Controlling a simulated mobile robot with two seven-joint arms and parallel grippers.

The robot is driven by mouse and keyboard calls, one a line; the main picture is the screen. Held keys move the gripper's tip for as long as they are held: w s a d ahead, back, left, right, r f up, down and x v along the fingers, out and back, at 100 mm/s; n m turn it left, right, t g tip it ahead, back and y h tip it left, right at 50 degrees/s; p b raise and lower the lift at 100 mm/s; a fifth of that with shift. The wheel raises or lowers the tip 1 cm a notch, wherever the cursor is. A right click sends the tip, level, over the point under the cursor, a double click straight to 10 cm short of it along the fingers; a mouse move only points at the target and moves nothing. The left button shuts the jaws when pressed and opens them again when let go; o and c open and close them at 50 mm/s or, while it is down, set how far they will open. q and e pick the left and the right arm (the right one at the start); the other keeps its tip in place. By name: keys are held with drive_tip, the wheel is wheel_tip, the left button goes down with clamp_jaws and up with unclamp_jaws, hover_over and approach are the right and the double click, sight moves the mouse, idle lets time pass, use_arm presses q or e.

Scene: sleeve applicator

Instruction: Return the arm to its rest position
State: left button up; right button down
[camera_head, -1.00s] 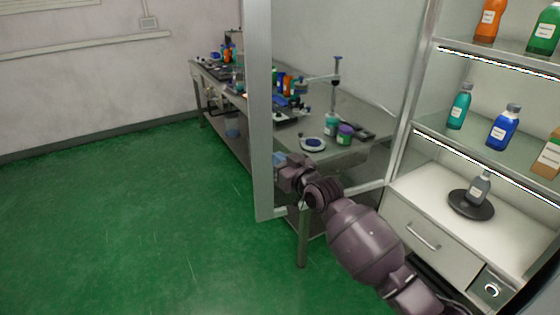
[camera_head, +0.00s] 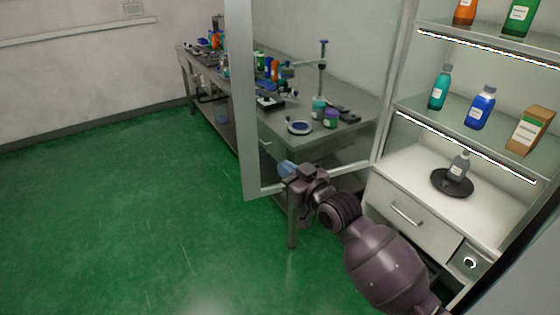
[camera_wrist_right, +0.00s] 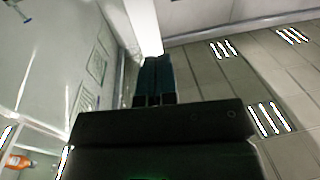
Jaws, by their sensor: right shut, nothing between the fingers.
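My right arm reaches in from the lower right in the head view, with its dark purple links extended forward. My right gripper (camera_head: 287,168) has blue fingers and is beside the lower edge of the open glass door (camera_head: 236,110). In the right wrist view the gripper's two fingers (camera_wrist_right: 154,80) are together with nothing between them. The door frame (camera_wrist_right: 143,25) shows just beyond the fingertips; I cannot tell whether they touch it. My left gripper is not in either view.
A cluttered workbench (camera_head: 275,140) is behind the door. The green floor (camera_head: 110,220) at the left is clear.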

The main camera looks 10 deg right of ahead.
drive_tip(key=s+d+f+m+g+h, duration=0.1)
drive_tip(key=s+d+f+h, duration=0.1)
drive_tip(key=s+d+f, duration=0.3)
drive_tip(key=s+d+f+m+g+h, duration=0.1)
drive_tip(key=s+d+f+m+h, duration=0.1)
drive_tip(key=s+f, duration=0.9)
drive_tip(key=s+d+f+m+g+h, duration=0.1)
drive_tip(key=s+d+f+g+h, duration=0.1)
drive_tip(key=s+d+f+h, duration=0.2)
drive_tip(key=s+d+f, duration=0.3)
drive_tip(key=s+f, duration=0.1)
drive_tip(key=s, duration=0.4)
drive_tip(key=shift+d+f, duration=0.3)
drive_tip(key=shift+f, duration=0.1)
drive_tip(key=shift+m, duration=0.3)
